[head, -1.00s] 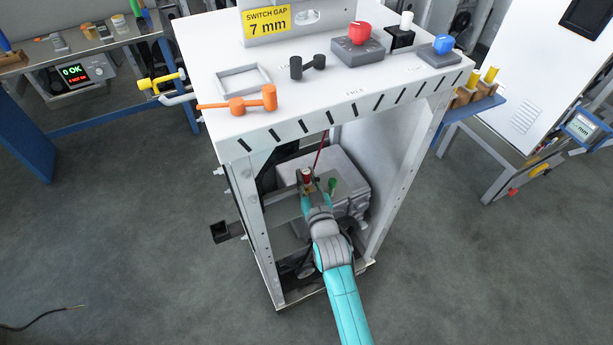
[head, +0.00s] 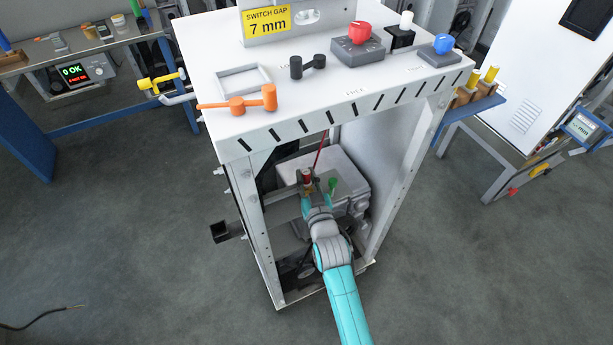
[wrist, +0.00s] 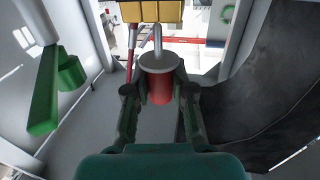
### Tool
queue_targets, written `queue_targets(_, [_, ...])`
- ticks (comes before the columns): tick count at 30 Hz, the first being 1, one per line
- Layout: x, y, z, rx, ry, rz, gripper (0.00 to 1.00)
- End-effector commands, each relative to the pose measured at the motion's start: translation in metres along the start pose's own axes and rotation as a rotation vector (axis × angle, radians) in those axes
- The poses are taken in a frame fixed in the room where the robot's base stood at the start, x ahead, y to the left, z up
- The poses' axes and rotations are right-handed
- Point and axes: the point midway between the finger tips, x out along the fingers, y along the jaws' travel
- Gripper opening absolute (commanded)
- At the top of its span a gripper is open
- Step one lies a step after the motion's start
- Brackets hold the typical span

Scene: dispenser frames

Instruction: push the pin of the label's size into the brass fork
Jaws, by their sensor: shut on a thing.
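My gripper (wrist: 159,92) is shut on a red-handled pin (wrist: 158,64) with a pale collar and a thin silver shaft. In the wrist view the shaft points away from me to the brass fork (wrist: 150,12), a yellow block at the top edge. The shaft's tip meets or overlaps the fork's near edge; I cannot tell if it is inside. In the head view my gripper (head: 308,186) is inside the white cabinet frame, with the red handle (head: 307,175) upright between its fingers. The yellow label (head: 267,22) on top reads "SWITCH GAP 7 mm".
A green lever (wrist: 44,95) is close at the left of the wrist view. A dark curved surface (wrist: 255,105) is close at the right. Cabinet posts (head: 400,180) flank my arm.

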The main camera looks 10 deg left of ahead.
Motion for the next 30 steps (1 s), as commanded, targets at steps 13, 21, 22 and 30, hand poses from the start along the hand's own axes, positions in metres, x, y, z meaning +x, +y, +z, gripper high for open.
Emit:
queue_targets(13, [0.000,0.000,0.010,0.000,0.000,0.000,0.00])
queue_targets(21, [0.000,0.000,0.016,0.000,0.000,0.000,0.00])
queue_targets(22, [0.000,0.000,0.016,0.000,0.000,0.000,0.00])
queue_targets(30, [0.000,0.000,0.021,0.000,0.001,0.000,0.33])
